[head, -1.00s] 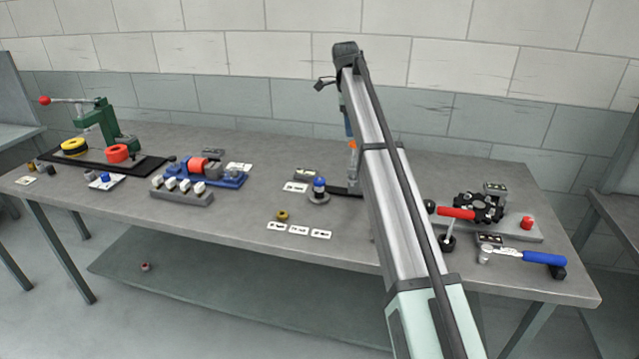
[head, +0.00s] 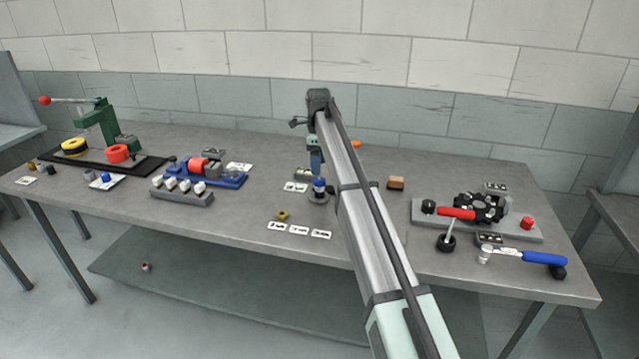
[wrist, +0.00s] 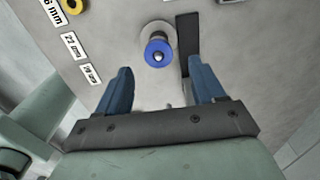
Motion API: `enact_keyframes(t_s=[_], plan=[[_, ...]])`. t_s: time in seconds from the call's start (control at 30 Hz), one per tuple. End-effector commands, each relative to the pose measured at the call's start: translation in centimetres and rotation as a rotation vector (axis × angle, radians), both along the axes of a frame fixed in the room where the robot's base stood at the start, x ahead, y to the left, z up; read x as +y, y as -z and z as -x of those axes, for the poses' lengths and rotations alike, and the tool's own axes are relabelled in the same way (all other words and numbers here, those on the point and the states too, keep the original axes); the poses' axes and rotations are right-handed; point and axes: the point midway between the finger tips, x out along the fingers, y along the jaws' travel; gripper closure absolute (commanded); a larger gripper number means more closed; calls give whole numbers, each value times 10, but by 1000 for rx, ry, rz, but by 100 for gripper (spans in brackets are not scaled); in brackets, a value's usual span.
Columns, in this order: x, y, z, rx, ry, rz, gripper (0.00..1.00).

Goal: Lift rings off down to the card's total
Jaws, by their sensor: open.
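A small stack with a blue ring (head: 319,186) on top stands on a round grey base (head: 318,198) near mid-bench. In the wrist view the blue ring (wrist: 158,53) sits just beyond and between my fingertips. My gripper (wrist: 161,66) is open and empty; in the head view my gripper (head: 317,168) is just above the stack. A brass-yellow ring (head: 282,215) lies on the bench, left and in front of the stack. Three cards (head: 299,229) lie in front of it; in the wrist view one card (wrist: 74,46) appears to read 22 mm. Rings below the blue one are hard to tell apart.
Two more cards (head: 296,187) lie left of and behind the stack. A dark strip (wrist: 187,42) lies close beside the base. A blue vise-like fixture (head: 225,178) stands left, and a grey plate with a red-handled clamp (head: 457,213) right. Bench between the cards and fixture is clear.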

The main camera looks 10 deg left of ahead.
Motion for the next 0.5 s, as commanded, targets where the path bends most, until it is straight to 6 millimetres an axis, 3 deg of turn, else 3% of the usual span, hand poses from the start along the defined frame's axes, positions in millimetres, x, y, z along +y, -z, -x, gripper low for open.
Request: enact_keyframes(t_s=[0.23,0.5], plan=[[-2,15,2,1,0,0,31],[-4,49,4,1,0,1,31]])
